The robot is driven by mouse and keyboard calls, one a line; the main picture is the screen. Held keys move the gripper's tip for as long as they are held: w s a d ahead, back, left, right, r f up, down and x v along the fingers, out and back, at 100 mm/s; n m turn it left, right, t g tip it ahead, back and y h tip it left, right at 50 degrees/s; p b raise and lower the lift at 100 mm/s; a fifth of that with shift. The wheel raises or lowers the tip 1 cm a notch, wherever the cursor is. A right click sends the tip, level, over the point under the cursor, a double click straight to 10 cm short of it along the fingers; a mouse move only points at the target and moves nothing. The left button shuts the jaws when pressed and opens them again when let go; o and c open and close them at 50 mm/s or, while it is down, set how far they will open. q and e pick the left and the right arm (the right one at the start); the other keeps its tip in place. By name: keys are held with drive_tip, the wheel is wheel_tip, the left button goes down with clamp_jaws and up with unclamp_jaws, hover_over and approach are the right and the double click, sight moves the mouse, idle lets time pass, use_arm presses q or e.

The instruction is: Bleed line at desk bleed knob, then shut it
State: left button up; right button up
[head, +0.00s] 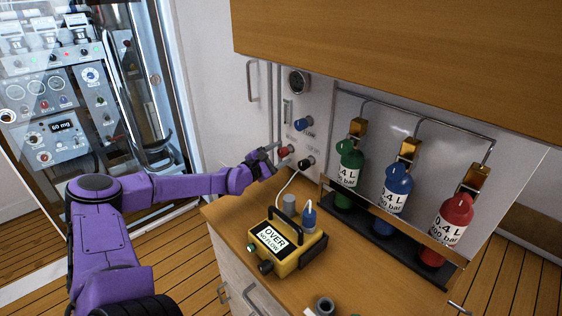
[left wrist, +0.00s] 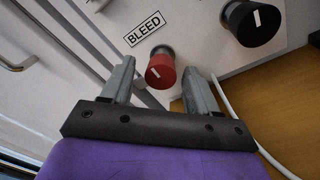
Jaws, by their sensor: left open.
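The red bleed knob (head: 284,151) is on the white panel above the desk. In the left wrist view the red knob (left wrist: 161,71) sits under a BLEED label (left wrist: 143,29), with a white mark on its face. My left gripper (head: 268,158) is open, its fingers pointing at the panel. In the left wrist view the knob shows between and just beyond the two fingertips (left wrist: 162,80). Whether a finger touches it cannot be told. My right gripper is not in view.
A black knob (head: 306,162) sits right of the red one, a blue knob (head: 303,124) above. A yellow meter (head: 286,250) reading OVER stands on the desk (head: 236,215), with a white hose to the panel. Green (head: 349,165), blue (head: 396,190) and red (head: 452,222) bottles stand right.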

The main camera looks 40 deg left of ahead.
use_arm(q)
drive_tip(key=shift+w+d, duration=0.1)
drive_tip(key=shift+w, duration=0.6)
drive_tip(key=shift+s, duration=0.1)
drive_tip(key=c, duration=1)
drive_tip(key=shift+c, duration=0.2)
